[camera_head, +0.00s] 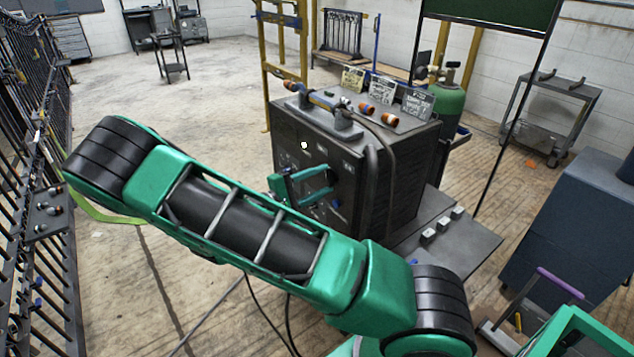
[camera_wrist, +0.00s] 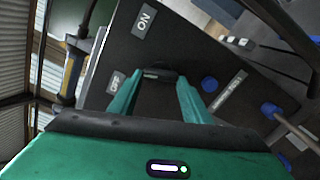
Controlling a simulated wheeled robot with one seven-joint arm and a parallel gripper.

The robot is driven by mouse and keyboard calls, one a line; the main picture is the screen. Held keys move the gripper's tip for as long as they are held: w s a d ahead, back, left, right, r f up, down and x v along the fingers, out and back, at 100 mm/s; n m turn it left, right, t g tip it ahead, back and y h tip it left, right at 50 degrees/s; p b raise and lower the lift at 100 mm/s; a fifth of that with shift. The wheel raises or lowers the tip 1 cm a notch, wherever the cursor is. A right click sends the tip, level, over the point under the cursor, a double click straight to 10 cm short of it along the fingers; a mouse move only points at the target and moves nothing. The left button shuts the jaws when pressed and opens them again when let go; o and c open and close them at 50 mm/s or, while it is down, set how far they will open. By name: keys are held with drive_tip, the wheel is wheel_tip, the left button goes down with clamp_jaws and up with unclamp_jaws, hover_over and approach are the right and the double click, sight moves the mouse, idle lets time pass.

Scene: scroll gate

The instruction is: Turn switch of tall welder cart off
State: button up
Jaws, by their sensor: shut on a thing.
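The tall welder cart (camera_head: 408,165) is a dark box in the middle of the head view. Its dark front panel also fills the middle of the wrist view (camera_wrist: 180,40). On the panel are a white ON label (camera_wrist: 143,20) and, at the left, a partly covered label that seems to read OFF (camera_wrist: 116,83). The dark switch (camera_wrist: 157,71) is between the green fingertips of my gripper (camera_wrist: 157,80), which is shut on it. In the head view my gripper (camera_head: 322,186) is at the cart's front face; the switch itself is hidden there.
Blue knobs (camera_wrist: 209,84) sit beside the switch. Hoses, a torch and orange-tipped parts (camera_head: 366,109) are on the cart top. A green gas cylinder (camera_head: 449,103) is behind. A blue cabinet (camera_head: 565,225) stands right, and a black rack (camera_head: 40,220) lines the left. Floor between is mostly clear.

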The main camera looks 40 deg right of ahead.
drive_tip(key=shift+f+n, duration=0.15)
drive_tip(key=shift+n, duration=0.8)
drive_tip(key=shift+f+n, duration=0.1)
drive_tip(key=shift+n, duration=0.85)
drive_tip(key=o, duration=1.1)
drive_tip(key=a, duration=1)
drive_tip(key=shift+s+a, duration=0.15)
drive_tip(key=shift+a, duration=0.25)
